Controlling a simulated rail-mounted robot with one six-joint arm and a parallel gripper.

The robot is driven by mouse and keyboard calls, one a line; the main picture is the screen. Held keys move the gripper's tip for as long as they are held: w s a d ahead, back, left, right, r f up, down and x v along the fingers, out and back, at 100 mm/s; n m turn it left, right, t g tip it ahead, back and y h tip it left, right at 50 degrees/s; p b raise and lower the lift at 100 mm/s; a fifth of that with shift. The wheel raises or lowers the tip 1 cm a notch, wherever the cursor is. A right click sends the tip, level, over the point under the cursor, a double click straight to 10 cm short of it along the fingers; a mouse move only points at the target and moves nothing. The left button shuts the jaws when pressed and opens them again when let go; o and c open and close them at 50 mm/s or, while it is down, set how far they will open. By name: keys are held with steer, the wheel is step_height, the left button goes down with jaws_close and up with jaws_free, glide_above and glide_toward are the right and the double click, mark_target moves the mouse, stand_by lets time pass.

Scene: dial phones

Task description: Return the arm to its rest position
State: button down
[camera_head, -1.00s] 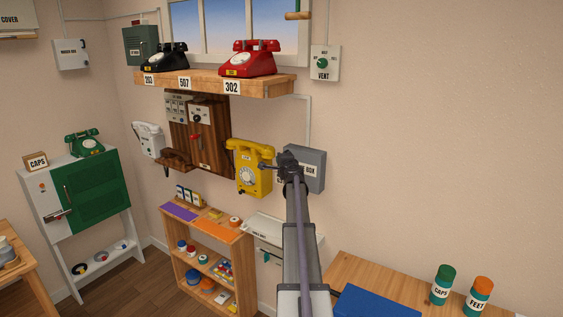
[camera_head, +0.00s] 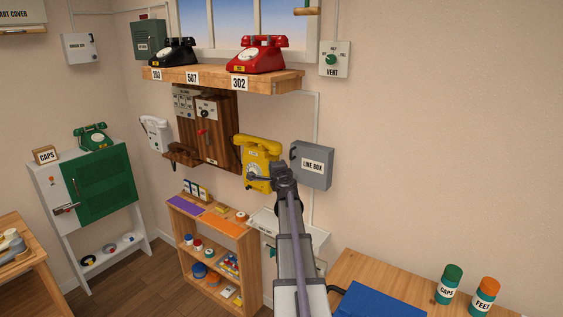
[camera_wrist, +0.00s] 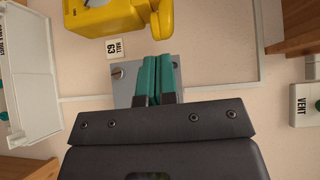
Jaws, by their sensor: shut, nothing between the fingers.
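My arm reaches up from the bottom of the head view. My gripper (camera_head: 258,179) is at its end, in front of the lower part of the yellow wall phone (camera_head: 258,150). In the wrist view its two teal fingers (camera_wrist: 157,78) are together with nothing between them. The yellow phone (camera_wrist: 115,16) shows at the top of the wrist view, apart from the fingers. The grey line box (camera_head: 312,166) is on the wall just right of my gripper. In the wrist view, a grey box (camera_wrist: 124,90) lies behind the fingers.
A shelf (camera_head: 265,82) with a red phone (camera_head: 258,54) and a black phone (camera_head: 172,51) is above. A small wooden rack (camera_head: 253,275) stands lower left. A workbench (camera_head: 390,275) with a blue mat (camera_head: 375,302) and two jars is lower right. The right wall is clear.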

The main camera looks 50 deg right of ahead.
steer(key=s+a+f+n+g+y, duration=0.2)
steer(key=a+f+n+y, duration=0.25)
steer(key=a, duration=0.55)
steer(key=s+a+f+n+g+y, duration=0.15)
steer(key=a+f+n+y, duration=0.35)
steer(key=a, duration=0.5)
steer(key=s+a+f+n+g+y, duration=0.25)
steer(key=a+n, duration=0.35)
steer(key=a, duration=0.4)
steer(key=s+a+f+n+g, duration=0.2)
steer(key=s+a+n+g, duration=0.1)
steer(key=a, duration=0.5)
steer(key=s+a+f+n+g+h+b, duration=0.1)
steer(key=s+a+f+n+g, duration=0.1)
steer(key=s+a, duration=0.3)
steer(key=s+a+f+n+g+h, duration=0.1)
steer(key=s+a+f+n+g, duration=0.1)
steer(key=a, duration=1.1)
steer(key=s+n+g, duration=0.1)
steer(key=s+n, duration=0.1)
steer(key=shift+s+a+g+b, duration=0.2)
steer(key=shift+s+g+b, duration=0.1)
steer(key=shift+f, duration=0.1)
